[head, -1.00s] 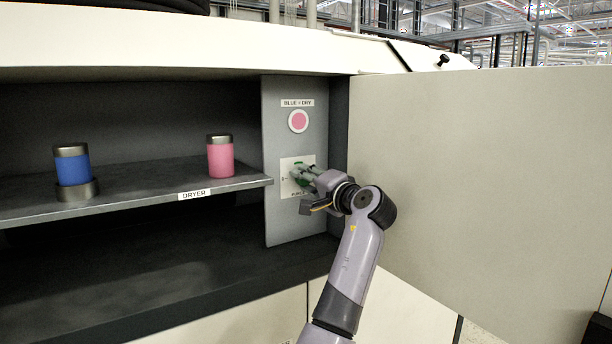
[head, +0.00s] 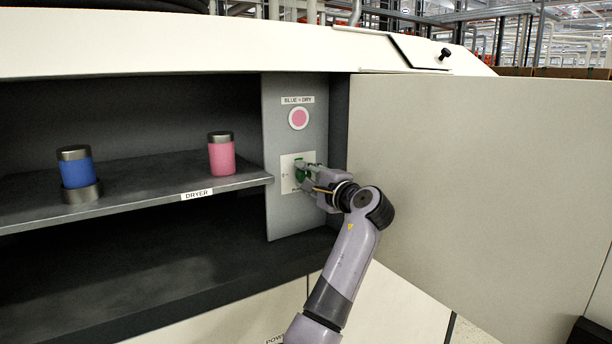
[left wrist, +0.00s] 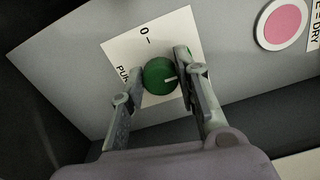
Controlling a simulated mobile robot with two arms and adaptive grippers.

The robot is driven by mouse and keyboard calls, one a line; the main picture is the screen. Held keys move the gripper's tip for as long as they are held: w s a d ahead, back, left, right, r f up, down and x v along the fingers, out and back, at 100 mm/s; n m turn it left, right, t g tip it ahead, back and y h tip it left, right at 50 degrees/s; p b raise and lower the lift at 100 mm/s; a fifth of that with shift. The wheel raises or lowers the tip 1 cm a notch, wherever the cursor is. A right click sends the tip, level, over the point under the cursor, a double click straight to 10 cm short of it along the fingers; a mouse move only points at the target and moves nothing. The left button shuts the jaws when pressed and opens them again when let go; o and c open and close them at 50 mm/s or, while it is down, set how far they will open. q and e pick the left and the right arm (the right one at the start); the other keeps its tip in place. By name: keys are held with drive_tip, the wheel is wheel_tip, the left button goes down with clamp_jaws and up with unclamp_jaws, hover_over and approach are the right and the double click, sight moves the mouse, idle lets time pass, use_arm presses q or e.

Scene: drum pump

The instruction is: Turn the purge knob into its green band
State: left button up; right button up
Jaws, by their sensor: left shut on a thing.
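The round green purge knob (left wrist: 158,76) sits on a white plate (left wrist: 118,48) lettered with a 0 and a partly hidden word. My left gripper (left wrist: 159,66) has one finger on each side of the knob and is shut on it. The knob's white pointer line points to the right in the left wrist view, away from the 0 mark, toward the right finger. A sliver of green shows beside that finger; the rest of any band is hidden. In the head view the left gripper (head: 306,178) is at the knob plate (head: 287,165). My right gripper is not in view.
A pink round lamp (head: 298,118) is above the plate, under a BLUE = DRY label. A blue canister (head: 76,170) and a pink canister (head: 221,157) stand on the DRYER shelf (head: 140,195). An open door panel (head: 480,180) is close on the right.

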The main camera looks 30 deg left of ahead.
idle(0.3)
use_arm(q)
drive_tip(key=o, duration=1.2)
drive_tip(key=shift+d, duration=0.1)
drive_tip(key=shift+c, duration=0.2)
drive_tip(key=v, duration=1.2)
